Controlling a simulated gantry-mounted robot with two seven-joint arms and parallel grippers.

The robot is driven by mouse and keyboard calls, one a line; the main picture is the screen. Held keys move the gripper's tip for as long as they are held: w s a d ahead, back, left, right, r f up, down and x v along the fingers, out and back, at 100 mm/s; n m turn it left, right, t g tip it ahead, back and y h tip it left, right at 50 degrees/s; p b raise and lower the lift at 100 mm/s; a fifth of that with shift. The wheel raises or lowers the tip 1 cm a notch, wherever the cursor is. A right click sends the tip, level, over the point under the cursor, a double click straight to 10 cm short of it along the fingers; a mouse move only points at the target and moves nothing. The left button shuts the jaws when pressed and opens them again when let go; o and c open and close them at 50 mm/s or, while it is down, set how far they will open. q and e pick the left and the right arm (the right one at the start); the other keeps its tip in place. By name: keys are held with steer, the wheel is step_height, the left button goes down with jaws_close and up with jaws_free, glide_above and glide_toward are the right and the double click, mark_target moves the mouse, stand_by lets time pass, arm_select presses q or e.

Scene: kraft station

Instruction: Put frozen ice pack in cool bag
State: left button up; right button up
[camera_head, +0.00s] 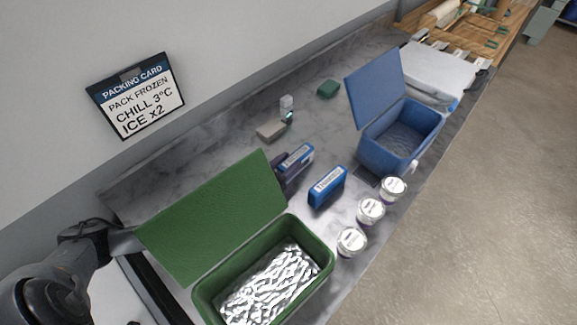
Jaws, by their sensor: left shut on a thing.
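Two blue ice packs with white labels are on the marble counter. One ice pack (327,187) stands in the open. My left gripper (285,172), partly hidden by the green lid, is shut on the other ice pack (299,158). I cannot tell whether that pack still touches the counter. A green cool bag (327,262) with silver foil inside stands open in front, its lid (215,215) raised. A blue cool bag (388,158) stands open farther back, its lid (376,88) raised; its inside looks empty. My right gripper is not in view.
Three white-lidded tubs (351,241) line the counter's front edge between the bags. A beige block (271,131), a small device (287,108) and a green block (328,88) lie near the wall. A packing card (137,95) on the wall reads "Pack frozen, chill 3°C, ice x2".

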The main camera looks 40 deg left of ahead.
mark_target(280, 169)
arm_select(q)
steer(key=shift+w+r, duration=0.15)
steer(key=shift+r, duration=0.05)
steer(key=shift+f, duration=0.15)
steer(key=o, duration=1.3)
steer(key=shift+s, duration=0.2)
steer(key=shift+s+a, duration=0.2)
steer(key=shift+s, duration=2.4)
